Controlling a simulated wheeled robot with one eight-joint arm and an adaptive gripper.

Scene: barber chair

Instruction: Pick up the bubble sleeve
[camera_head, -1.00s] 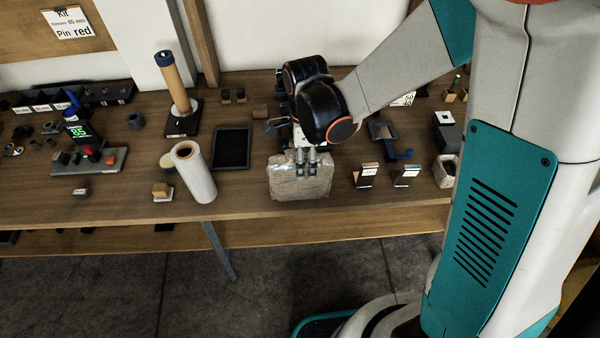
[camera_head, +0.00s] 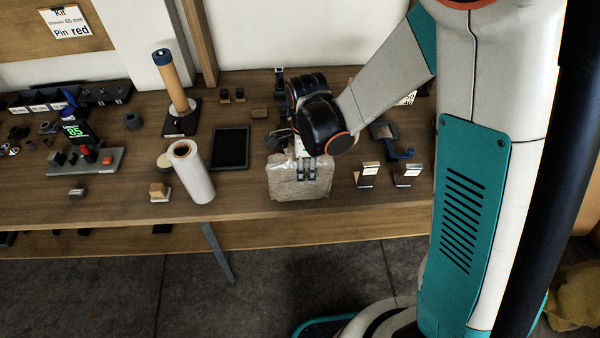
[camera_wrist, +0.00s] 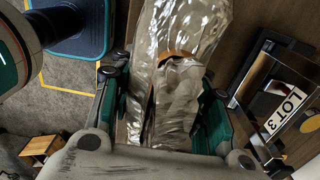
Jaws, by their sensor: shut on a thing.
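The bubble sleeve (camera_head: 300,185) is a clear, wrinkled, shiny package near the front edge of the workbench (camera_head: 120,205). In the wrist view the crinkled film (camera_wrist: 190,25) fills the space between my fingers, with an orange-brown patch showing. My gripper (camera_head: 307,172) reaches down onto it from behind and above. In the wrist view my gripper (camera_wrist: 165,105) has a finger on each side of the sleeve and is shut on it. I cannot tell whether its underside touches the bench.
A white roll (camera_head: 192,172) and a dark tray (camera_head: 230,148) stand to the left. Two small card holders (camera_head: 368,174) (camera_head: 408,175) stand close on the right. A wooden spindle on a black base (camera_head: 175,85) is behind left. The bench's front edge is just below the sleeve.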

